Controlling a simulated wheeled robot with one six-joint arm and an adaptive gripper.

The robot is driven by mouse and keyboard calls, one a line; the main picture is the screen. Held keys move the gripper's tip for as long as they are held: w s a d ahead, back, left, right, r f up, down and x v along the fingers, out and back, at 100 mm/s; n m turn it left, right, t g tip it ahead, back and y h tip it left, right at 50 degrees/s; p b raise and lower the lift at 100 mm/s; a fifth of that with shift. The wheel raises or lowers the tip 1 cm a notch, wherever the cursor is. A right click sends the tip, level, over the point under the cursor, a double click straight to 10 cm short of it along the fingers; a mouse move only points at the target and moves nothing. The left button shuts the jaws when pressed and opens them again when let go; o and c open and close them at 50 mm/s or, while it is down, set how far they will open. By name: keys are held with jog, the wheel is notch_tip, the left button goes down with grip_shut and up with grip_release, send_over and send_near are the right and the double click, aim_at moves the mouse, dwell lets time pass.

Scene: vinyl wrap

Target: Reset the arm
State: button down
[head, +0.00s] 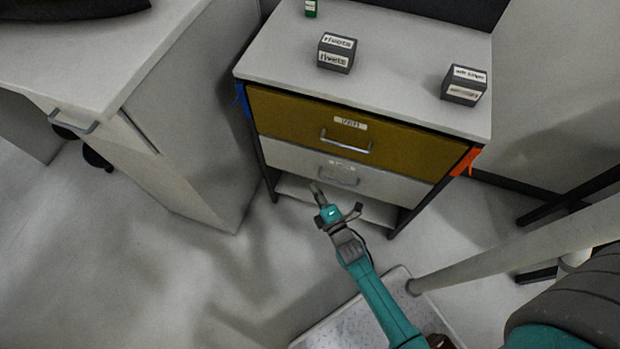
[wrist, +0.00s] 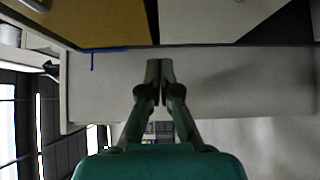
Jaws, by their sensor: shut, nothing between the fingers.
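My gripper (head: 317,190) is at the end of my teal arm, in front of the lower part of a drawer cabinet in the head view. In the wrist view my gripper (wrist: 160,72) has its fingers together, with nothing between them. The arm reaches up from the bottom of the head view. The cabinet has a yellow-brown upper drawer (head: 300,122) and a white lower drawer (head: 290,158), both with metal handles and both looking closed. I cannot tell the exact gap between the fingertips and the cabinet.
Two dark labelled boxes, one at the middle (head: 337,53) and one at the right (head: 464,84), stand on the white cabinet top (head: 400,75). A small green item (head: 311,8) is behind them. A white desk (head: 90,60) stands at left. Open floor (head: 130,260) lies lower left.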

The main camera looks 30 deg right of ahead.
jog(key=shift+s+a, duration=0.1)
jog(key=shift+s, duration=0.4)
jog(key=s+a+r+m+g+y, duration=0.15)
jog(key=s+r+m, duration=0.25)
jog(key=s, duration=0.5)
jog(key=s+a+r+m+h, duration=0.1)
jog(key=s+a+r+m, duration=0.25)
jog(key=s, duration=0.65)
jog(key=s+r+m+y, duration=0.1)
jog(key=s+r+m, duration=0.3)
jog(key=r, duration=0.4)
jog(key=s+a+r+m+g, duration=0.1)
jog(key=s+r+m, duration=0.4)
jog(key=s+r, duration=0.2)
notch_tip(320, 180, up, 2)
jog(key=shift+r+y, duration=0.15)
jog(key=shift+y, duration=0.2)
